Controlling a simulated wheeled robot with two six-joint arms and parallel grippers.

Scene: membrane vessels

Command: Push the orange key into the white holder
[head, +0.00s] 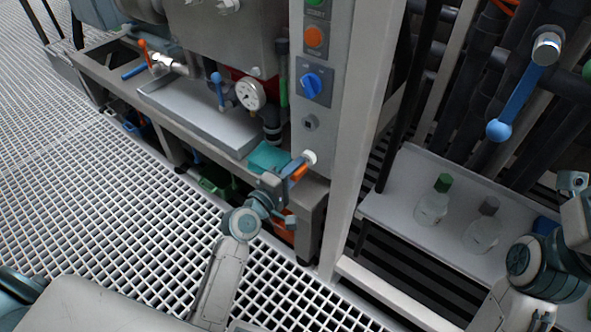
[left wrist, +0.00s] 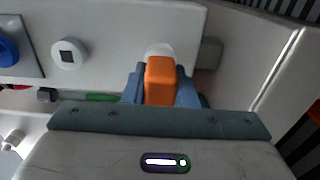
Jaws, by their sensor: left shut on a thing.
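The orange key (head: 298,173) is held between the blue fingers of my left gripper (head: 293,170), in front of the grey control post. In the left wrist view the orange key (left wrist: 160,80) stands between the two fingers, which are shut on it. The white holder (head: 309,157) is a small round piece on the post, right at the far end of the key. In the left wrist view the white holder (left wrist: 157,48) shows just behind the key, partly hidden by it. I cannot tell whether the key's tip is inside it. My right gripper (head: 573,184) is at the right edge, its jaws unclear.
Above the holder on the post are a square socket (head: 310,122), a blue knob (head: 312,85) and an orange button (head: 314,37). A teal cloth-like item (head: 268,157) lies left of my gripper. Bottles (head: 432,205) stand on the right shelf (head: 400,205).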

